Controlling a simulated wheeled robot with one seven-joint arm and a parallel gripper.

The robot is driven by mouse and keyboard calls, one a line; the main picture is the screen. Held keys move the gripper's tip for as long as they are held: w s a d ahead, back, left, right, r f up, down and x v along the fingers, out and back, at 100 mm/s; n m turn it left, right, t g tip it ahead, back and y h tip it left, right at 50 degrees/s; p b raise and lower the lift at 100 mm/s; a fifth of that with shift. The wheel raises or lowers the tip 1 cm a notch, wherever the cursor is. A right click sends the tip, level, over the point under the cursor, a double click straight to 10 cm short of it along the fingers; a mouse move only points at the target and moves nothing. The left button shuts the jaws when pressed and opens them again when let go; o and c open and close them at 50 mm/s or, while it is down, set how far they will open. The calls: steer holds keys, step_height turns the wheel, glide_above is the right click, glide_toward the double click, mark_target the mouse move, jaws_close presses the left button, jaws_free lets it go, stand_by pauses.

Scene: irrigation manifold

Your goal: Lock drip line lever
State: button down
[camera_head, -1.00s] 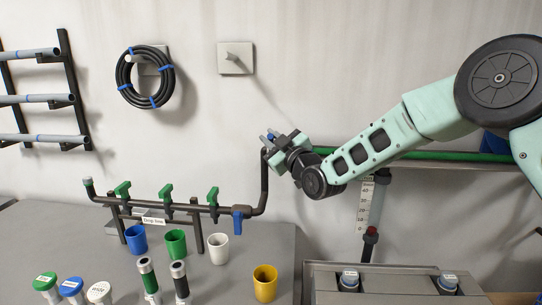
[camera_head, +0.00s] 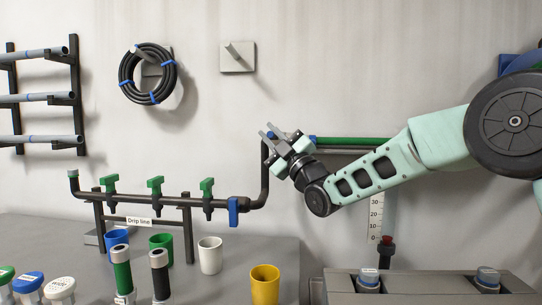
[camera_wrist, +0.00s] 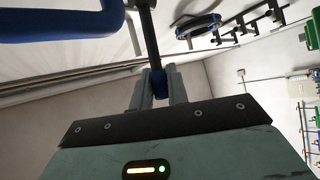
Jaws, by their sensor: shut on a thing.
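My gripper (camera_head: 269,132) is at the top bend of the dark riser pipe, its fingers pointing up and left. In the wrist view, its fingers (camera_wrist: 159,82) are shut on a small blue piece (camera_wrist: 160,84) beside a dark pipe (camera_wrist: 148,35). Whether this piece is a lever is hard to tell. The manifold labelled Drip line (camera_head: 139,221) stands below left, with several green-handled valves (camera_head: 155,187). A blue handle (camera_head: 233,212) hangs upright at its right end, apart from my gripper.
Blue (camera_head: 117,242), green (camera_head: 161,247), white (camera_head: 210,256) and yellow (camera_head: 265,284) cups stand on the grey bench. A green pipe (camera_head: 350,141) runs right behind my arm. A hose coil (camera_head: 148,76) hangs on the wall. A grey box (camera_head: 430,282) is at lower right.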

step_height(320, 180, down, 4)
steer(key=n+g+y+b, duration=0.2)
steer(key=n+b, duration=0.1)
steer(key=b, duration=0.2)
steer(key=n+g+y+b, duration=0.2)
steer(key=n+y+b, duration=0.1)
steer(key=n+b, duration=0.1)
steer(key=shift+r+n+y+b, duration=0.2)
steer(key=shift+n+y+b, duration=0.1)
steer(key=shift+b, duration=0.2)
steer(key=shift+g, duration=0.3)
steer(key=shift+w+f+n+b, duration=0.15)
steer(key=shift+n+b, duration=0.15)
steer(key=shift+n, duration=0.1)
steer(key=c, duration=1.4)
jaws_free()
steer(key=shift+o, duration=0.2)
steer(key=v, duration=0.7)
steer(key=shift+f, duration=0.15)
steer(key=shift+d, duration=0.1)
